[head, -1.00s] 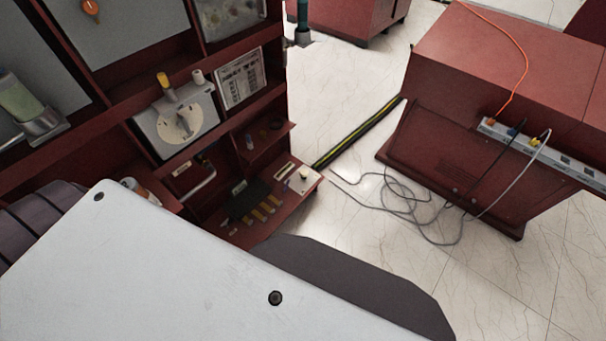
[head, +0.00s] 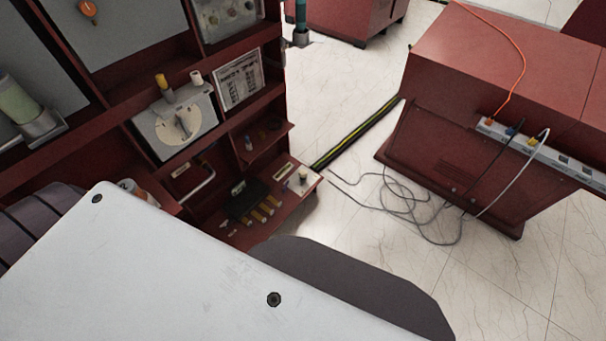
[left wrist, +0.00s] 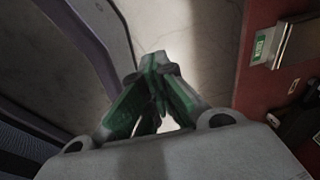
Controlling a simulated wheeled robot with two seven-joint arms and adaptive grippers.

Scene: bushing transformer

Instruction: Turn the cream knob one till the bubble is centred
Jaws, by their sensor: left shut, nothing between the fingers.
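A small cream knob (head: 196,77) stands on top of the grey dial box (head: 178,128) in the red cabinet, right of a yellow one (head: 162,82). A green glass tube (head: 18,98) in a grey holder is at the left edge of the head view; I cannot make out a bubble. My left gripper (left wrist: 155,62) shows in the left wrist view, its green-padded fingers shut and empty over pale floor, touching nothing that I can see. Neither gripper shows in the head view.
The red cabinet (head: 272,100) has open shelves; its lower shelf (head: 290,205) holds small parts and a dark block. A red unit (head: 490,80) with a power strip (head: 560,155) stands at right. Loose cables (head: 400,210) lie on the floor between them.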

